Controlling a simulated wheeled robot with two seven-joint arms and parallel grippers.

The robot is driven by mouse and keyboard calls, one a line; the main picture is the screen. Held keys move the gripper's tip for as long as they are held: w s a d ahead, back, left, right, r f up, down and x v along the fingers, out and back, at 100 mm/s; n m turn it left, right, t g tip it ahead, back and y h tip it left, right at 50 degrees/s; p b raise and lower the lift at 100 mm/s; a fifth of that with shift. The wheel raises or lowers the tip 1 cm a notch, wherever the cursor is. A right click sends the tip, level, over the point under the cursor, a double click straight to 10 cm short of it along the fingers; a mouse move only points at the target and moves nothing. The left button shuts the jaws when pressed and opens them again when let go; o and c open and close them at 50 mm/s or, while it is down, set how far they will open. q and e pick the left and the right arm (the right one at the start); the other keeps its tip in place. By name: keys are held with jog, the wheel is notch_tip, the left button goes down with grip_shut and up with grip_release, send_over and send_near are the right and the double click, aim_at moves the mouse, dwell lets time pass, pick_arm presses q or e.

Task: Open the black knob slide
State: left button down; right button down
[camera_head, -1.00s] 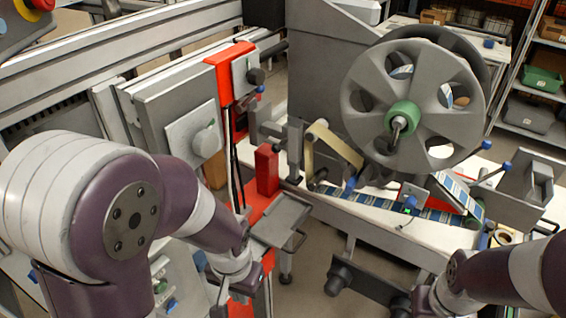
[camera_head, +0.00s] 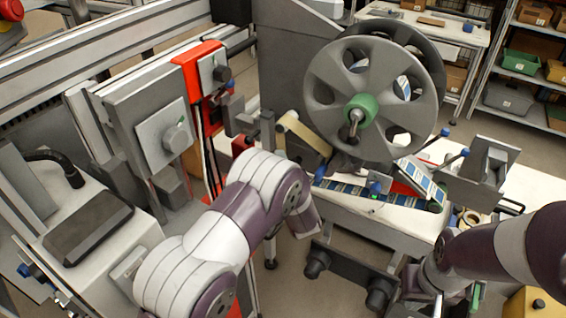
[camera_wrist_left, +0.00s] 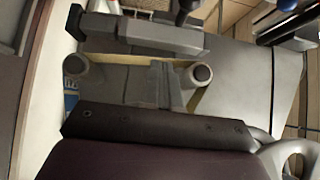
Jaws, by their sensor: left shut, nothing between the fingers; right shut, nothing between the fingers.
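A black knob (camera_head: 222,75) sits on a small grey plate (camera_head: 207,71) at the top of a red frame, left of the reel in the head view. My left arm reaches in from below. Its gripper is hidden behind my own wrist in the head view. In the left wrist view the left gripper (camera_wrist_left: 166,85) is shut and empty, seen above or before a yellowish web between two rollers. My right gripper (camera_head: 408,282) is small and dark at the lower right, near black rollers, shut with nothing visible in it.
A large grey reel (camera_head: 318,90) with a green hub stands right of the red frame. A printed label strip (camera_head: 375,197) runs over a white table below it. A larger grey plate with a grey knob (camera_head: 178,138) is left of the red frame. Blue-tipped levers stick out at right.

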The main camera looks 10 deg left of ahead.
aim_at(272, 138)
pick_arm(q)
jog(key=x, duration=0.4)
jog(key=shift+w+a+p, duration=0.15)
jog(key=shift+a+p, duration=0.05)
jog(key=shift+p, duration=0.15)
jog(key=shift+w+a, duration=0.15)
jog(key=shift+w, duration=0.3)
jog(key=shift+a, duration=0.1)
jog(key=w+a+b, duration=0.1)
jog(key=w+a, duration=0.1)
jog(key=a, duration=0.4)
jog(key=shift+w+a, duration=0.2)
jog(key=shift+a, duration=0.05)
